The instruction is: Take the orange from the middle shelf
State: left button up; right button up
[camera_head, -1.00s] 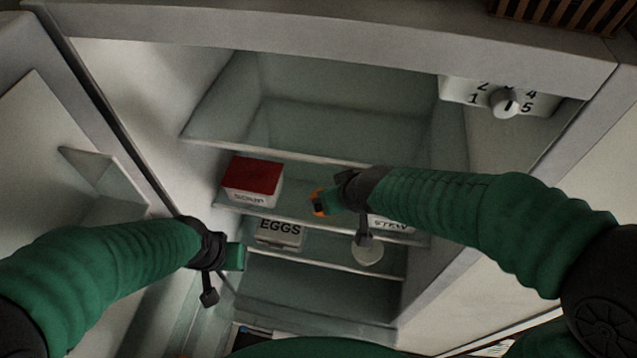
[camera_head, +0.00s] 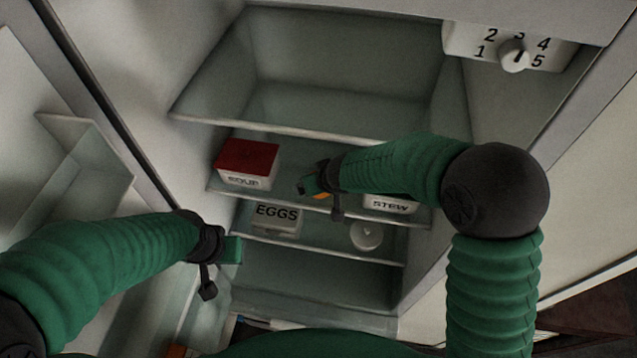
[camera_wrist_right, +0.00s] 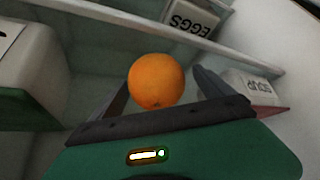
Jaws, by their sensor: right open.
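The orange (camera_head: 321,195) shows as a small patch on the middle shelf (camera_head: 285,205) of the fridge, mostly hidden by my right gripper (camera_head: 313,184). In the right wrist view the orange (camera_wrist_right: 157,80) is whole and lies between the two dark, spread fingers of my right gripper (camera_wrist_right: 162,92). The gripper is open; I cannot tell whether a finger touches the orange. My left gripper (camera_head: 230,249) is near the fridge's left side, low in the head view, with nothing seen in it. Its finger opening is not clear.
A red-topped soup box (camera_head: 247,165) stands left of my right gripper and a stew box (camera_head: 390,204) right of it. The shelf below holds an eggs box (camera_head: 277,218) and a round white lidded thing (camera_head: 366,235). The top shelf (camera_head: 300,128) is empty.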

jog(key=shift+d, duration=0.25)
jog(key=c, duration=1.4)
jog(key=shift+c, duration=1.2)
jog(key=shift+a, duration=0.1)
jog(key=shift+r, duration=0.2)
